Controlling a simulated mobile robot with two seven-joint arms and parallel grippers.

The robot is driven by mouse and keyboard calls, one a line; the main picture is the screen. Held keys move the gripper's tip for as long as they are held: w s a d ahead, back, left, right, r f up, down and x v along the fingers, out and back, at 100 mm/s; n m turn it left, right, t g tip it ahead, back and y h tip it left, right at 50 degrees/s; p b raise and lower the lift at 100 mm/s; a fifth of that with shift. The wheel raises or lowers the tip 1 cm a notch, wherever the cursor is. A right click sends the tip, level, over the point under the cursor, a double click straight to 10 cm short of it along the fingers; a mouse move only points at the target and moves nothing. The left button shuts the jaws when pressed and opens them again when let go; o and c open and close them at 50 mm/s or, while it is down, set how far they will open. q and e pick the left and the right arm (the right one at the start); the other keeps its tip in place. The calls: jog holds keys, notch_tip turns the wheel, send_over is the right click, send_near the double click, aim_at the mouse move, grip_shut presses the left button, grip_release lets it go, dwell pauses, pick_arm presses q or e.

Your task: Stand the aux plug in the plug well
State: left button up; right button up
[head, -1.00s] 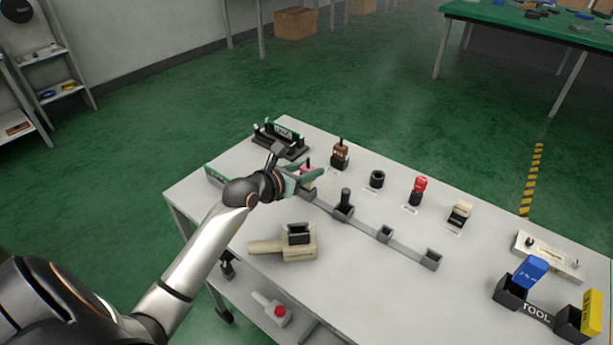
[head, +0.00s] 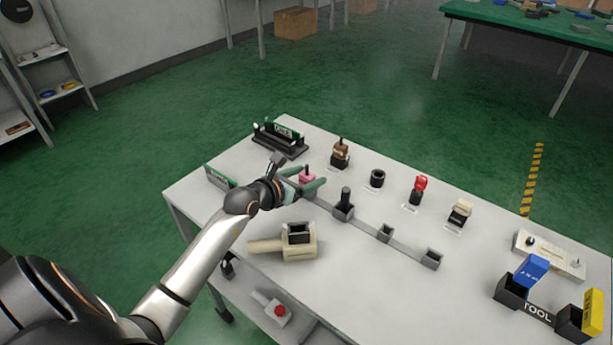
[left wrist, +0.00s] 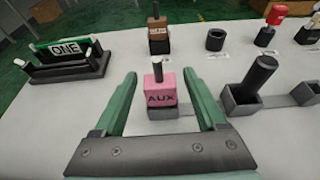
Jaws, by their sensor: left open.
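The pink aux plug (left wrist: 161,91), marked AUX with a dark stem on top, stands upright at a grey holder (left wrist: 172,113) on the near-left end of a strip. In the head view the plug (head: 307,176) is partly behind my gripper. My left gripper (left wrist: 160,76) is open; its two green fingers lie to either side of the plug in the picture, with gaps visible, not closed on it. Its reach relative to the plug is hard to judge. No label marks the plug well; a black round cup (head: 377,179) stands behind the strip. My right gripper is not in view.
The strip carries more grey holders, one with a black peg (head: 345,199). A brown block (head: 340,156), a red-topped piece (head: 419,188) and a cream piece (head: 461,212) stand behind it. A beige handled box (head: 285,244) lies in front. A black rack marked ONE (left wrist: 65,62) is at left.

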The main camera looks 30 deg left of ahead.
pick_arm(q)
jog(key=shift+r, duration=0.1)
jog(key=shift+s+r, duration=0.1)
jog(key=shift+s, duration=0.05)
jog(key=d+v, duration=0.1)
jog(key=v, duration=1)
jog(key=shift+s+a+p, duration=0.3)
jog(key=shift+s+a, duration=0.05)
jog(key=shift+a, duration=0.15)
jog(key=shift+r, duration=0.1)
